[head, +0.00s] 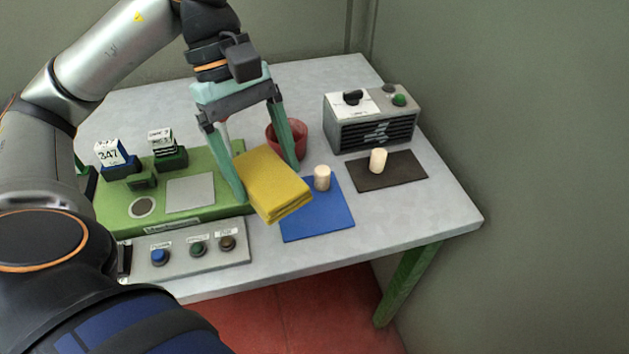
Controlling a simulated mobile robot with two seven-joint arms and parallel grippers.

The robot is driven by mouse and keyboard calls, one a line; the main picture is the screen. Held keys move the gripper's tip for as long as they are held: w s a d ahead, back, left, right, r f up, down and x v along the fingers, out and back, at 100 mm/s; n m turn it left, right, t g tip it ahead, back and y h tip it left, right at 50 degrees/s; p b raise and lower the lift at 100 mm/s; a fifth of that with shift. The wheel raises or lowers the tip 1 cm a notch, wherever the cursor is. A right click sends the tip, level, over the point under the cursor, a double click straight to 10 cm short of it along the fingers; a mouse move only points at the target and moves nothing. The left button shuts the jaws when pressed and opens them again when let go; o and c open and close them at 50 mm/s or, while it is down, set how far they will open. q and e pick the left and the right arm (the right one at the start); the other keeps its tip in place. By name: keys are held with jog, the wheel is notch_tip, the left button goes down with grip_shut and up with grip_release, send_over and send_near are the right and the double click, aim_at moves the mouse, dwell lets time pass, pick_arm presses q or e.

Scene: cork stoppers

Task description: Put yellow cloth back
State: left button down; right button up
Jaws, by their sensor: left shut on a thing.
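A folded yellow cloth (272,184) is held between the two fingers of my left gripper (268,181). The gripper is shut on it. The cloth appears above the table, between the green machine and the blue mat, and it covers part of both in the head view. It is tilted, with its folded layers showing at the front edge. My right gripper is not in view.
A cork stopper (322,178) stands on the blue mat (318,222), another (378,160) on the dark mat (408,174). A red pot (299,136) is behind the gripper. A grey heater-like box (372,122) stands at the back right. The green machine (110,208) fills the left. The right front table (440,208) is clear.

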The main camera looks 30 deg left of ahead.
pick_arm(q)
jog(key=w+f, duration=0.6)
jog(key=f, duration=0.1)
jog(key=w+d+f, duration=0.1)
jog(key=w+f, duration=0.2)
jog(key=f, duration=0.1)
jog(key=shift+w+p, duration=0.1)
jog(key=shift+p, duration=0.2)
